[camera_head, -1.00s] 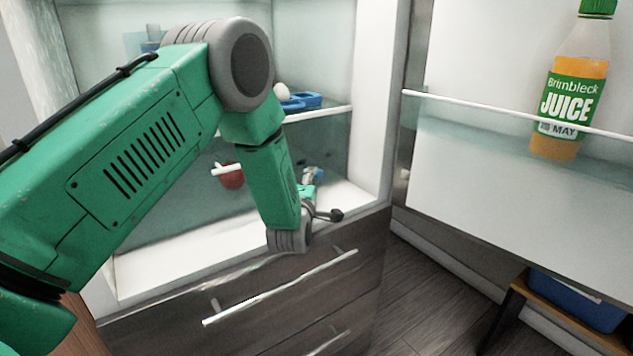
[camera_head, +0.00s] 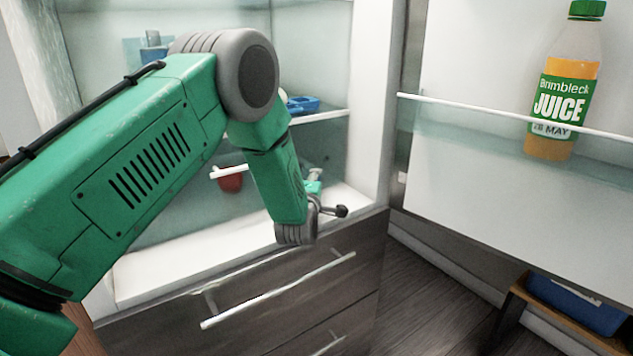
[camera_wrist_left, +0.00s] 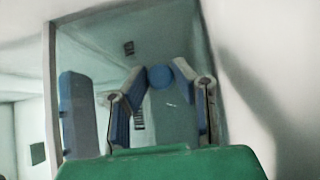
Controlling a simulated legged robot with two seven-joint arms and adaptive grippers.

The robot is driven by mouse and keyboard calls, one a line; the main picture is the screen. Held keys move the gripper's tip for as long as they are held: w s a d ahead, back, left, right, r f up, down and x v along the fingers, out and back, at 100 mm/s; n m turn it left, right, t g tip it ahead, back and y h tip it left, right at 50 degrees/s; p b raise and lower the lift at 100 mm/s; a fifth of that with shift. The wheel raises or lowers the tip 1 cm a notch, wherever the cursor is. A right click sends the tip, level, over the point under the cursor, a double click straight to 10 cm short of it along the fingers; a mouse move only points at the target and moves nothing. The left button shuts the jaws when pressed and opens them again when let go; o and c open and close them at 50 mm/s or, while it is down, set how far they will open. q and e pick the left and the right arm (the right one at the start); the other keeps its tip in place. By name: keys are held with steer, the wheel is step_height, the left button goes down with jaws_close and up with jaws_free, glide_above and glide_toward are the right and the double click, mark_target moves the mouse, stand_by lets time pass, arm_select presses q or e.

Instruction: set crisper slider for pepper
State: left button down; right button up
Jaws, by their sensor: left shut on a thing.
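My left gripper (camera_wrist_left: 162,88) shows in the left wrist view, its two blue-padded fingers closed in around a round blue knob (camera_wrist_left: 160,77) at their tips. The knob is in front of a clear greenish panel (camera_wrist_left: 95,35). In the head view my green left arm reaches into the open fridge, and its forearm hides most of the gripper. A red, pepper-like thing (camera_head: 230,184) shows behind the clear crisper front, left of my forearm, just below a short white handle (camera_head: 229,172). Slider markings are too small to read. My right gripper is not in view.
A fridge shelf (camera_head: 328,115) with a blue tray (camera_head: 302,104) is behind my arm. Dark drawers with a long bar handle (camera_head: 280,290) are below. The open door (camera_head: 480,190) at right holds a juice bottle (camera_head: 560,105). A blue bin (camera_head: 575,305) sits low at right.

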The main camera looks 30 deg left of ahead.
mark_target(331, 170)
arm_select(q)
steer(key=w, duration=0.1)
steer(key=w+d+b, duration=0.1)
steer(key=w, duration=0.1)
steer(key=shift+w+d+f, duration=0.1)
steer(key=shift+w+f, duration=0.1)
steer(key=shift+w, duration=0.25)
steer(key=shift+r, duration=0.15)
steer(key=shift+d, duration=0.1)
steer(key=c, duration=1.3)
jaws_free()
steer(key=shift+w, duration=0.1)
